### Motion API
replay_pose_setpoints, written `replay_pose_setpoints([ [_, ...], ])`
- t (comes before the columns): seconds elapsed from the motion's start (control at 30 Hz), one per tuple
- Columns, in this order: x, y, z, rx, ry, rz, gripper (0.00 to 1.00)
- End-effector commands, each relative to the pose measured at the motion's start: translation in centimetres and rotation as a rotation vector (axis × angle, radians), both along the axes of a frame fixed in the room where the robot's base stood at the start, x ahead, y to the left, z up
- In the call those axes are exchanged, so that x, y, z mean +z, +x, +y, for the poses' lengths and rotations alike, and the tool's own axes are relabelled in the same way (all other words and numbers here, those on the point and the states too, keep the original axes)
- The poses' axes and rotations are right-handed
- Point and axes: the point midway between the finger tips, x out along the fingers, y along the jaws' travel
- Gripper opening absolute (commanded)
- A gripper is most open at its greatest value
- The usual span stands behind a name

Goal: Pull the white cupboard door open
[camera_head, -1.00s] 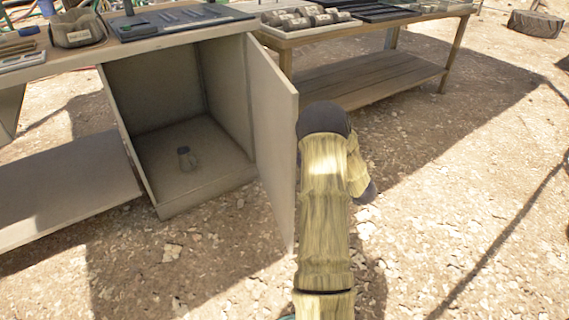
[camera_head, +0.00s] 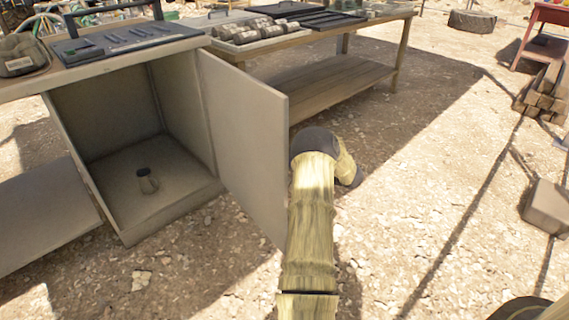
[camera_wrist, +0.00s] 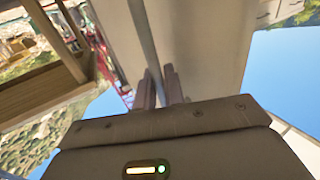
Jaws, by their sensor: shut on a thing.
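The white cupboard door (camera_head: 243,140) stands swung well open in the head view, hinged at the right side of the cupboard (camera_head: 172,208). The cupboard's inside shows, with a small dark jar (camera_head: 147,181) on its floor. My arm comes up from the bottom and bends behind the door's free edge, so my gripper is hidden in the head view. In the wrist view my gripper (camera_wrist: 160,88) is shut on the door's long handle bar (camera_wrist: 144,42), one finger on each side of it. The door's face (camera_wrist: 200,50) fills the middle of that view.
A wooden table (camera_head: 345,80) with trays and several stone-like pieces stands behind the door. A grey block (camera_head: 547,207) and stacked wood (camera_head: 543,98) are at the right. Gravelly ground right of my arm is mostly clear.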

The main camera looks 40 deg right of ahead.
Motion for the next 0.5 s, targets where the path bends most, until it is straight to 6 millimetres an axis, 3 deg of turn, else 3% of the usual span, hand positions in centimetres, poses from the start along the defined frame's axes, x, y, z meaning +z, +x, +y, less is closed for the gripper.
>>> replay_pose_setpoints([
  [0.2,0.31,0.5,0.33,0.006,-0.001,-0.009,0.0],
  [0.23,0.31,0.5,0.34,0.006,-0.001,-0.009,0.17],
  [0.3,0.27,0.45,0.32,0.006,0.0,-0.008,0.26],
  [0.5,0.16,0.23,0.15,0.002,-0.001,-0.005,0.26],
])
